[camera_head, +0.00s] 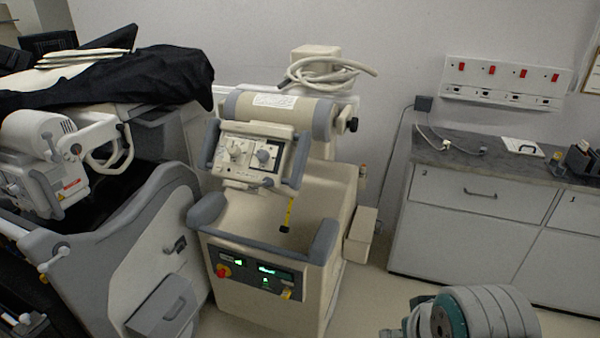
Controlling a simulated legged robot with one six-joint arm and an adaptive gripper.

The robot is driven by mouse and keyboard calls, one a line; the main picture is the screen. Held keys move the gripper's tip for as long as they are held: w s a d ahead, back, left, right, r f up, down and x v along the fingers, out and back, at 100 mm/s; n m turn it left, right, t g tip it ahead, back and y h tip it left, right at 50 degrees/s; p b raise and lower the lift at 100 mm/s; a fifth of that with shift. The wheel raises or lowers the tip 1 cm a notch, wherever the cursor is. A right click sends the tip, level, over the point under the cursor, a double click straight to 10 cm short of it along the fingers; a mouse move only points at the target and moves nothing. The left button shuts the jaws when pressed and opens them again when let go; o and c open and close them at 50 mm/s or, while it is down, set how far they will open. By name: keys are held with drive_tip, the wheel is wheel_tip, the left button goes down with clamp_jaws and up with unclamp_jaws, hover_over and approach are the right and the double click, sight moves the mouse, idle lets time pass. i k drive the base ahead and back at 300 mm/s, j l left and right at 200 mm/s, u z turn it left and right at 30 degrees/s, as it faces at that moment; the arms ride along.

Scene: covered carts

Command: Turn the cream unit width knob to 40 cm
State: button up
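The cream unit (285,220) stands in the middle of the head view, with a grey-and-cream cylindrical head on top. Its control panel (250,172) faces me and is slightly tilted. The panel carries a pale knob (236,149) at left and another knob (264,156) on a blue-grey dial at right. The lettering is too small to read, so I cannot tell which is the width knob or where either points. Part of my arm, grey and teal, shows at the bottom right, well away from the panel. My gripper's fingers are not in view.
A grey cart (150,245) with black cloth (120,80) and another device (40,160) stands close on the left. A cabinet with a dark counter (460,155) is at right. A yellow strap (289,212) hangs below the panel.

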sight(234, 150)
drive_tip(key=i+j, duration=0.85)
drive_tip(key=j, duration=0.15)
